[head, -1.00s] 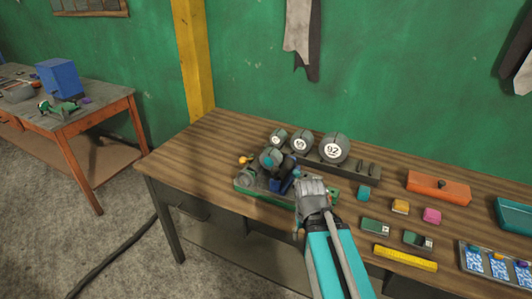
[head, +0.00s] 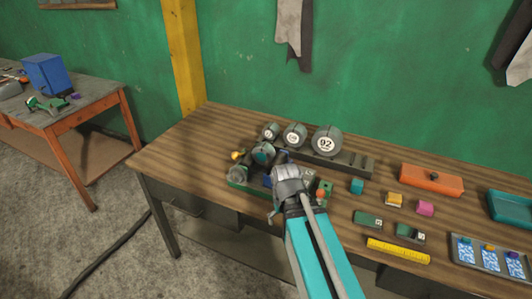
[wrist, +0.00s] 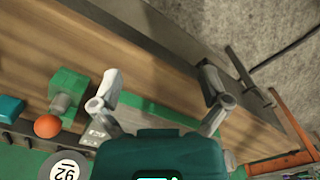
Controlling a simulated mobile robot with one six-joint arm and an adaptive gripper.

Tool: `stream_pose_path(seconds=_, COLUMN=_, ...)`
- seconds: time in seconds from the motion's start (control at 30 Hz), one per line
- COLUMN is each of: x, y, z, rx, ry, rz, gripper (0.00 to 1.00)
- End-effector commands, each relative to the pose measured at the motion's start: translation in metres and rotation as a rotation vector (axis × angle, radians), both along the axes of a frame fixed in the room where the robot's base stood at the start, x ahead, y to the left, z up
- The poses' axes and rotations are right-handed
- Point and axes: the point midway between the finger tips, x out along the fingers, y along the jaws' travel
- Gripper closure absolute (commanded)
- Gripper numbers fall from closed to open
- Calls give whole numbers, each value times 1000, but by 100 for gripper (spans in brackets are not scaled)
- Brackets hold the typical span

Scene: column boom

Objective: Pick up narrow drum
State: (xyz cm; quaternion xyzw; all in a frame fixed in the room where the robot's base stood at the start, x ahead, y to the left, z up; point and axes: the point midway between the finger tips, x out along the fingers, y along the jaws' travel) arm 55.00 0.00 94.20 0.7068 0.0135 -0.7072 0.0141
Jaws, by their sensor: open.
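Three grey-green drums with round white labels stand in a row on a dark rack: a small one (head: 269,131), a middle one (head: 294,134) and a large one marked 92 (head: 326,141). The small one looks narrowest, but I cannot tell its width for sure. Drum 92 also shows at the lower left edge of the wrist view (wrist: 68,171). My gripper (head: 288,190) is in front of the rack, over the right part of a green-based device (head: 238,182), apart from the drums. In the wrist view its fingers (wrist: 160,80) are spread, with nothing between them.

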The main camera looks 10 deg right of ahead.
Motion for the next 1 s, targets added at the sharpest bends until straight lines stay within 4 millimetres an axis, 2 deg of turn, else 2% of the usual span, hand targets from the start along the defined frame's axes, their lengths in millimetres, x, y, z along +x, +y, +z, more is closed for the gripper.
stream_pose_path(seconds=0.1, x=22, y=10, z=20, rx=0, ry=0, rz=58, gripper=0)
stream_pose_path(seconds=0.27, x=58, y=10, z=49, rx=0, ry=0, rz=165, gripper=0)
stream_pose_path(seconds=0.8, x=201, y=11, z=156, rx=1, ry=0, rz=621, gripper=0)
stream_pose_path(seconds=1.0, x=248, y=11, z=190, rx=1, ry=0, rz=777, gripper=0)
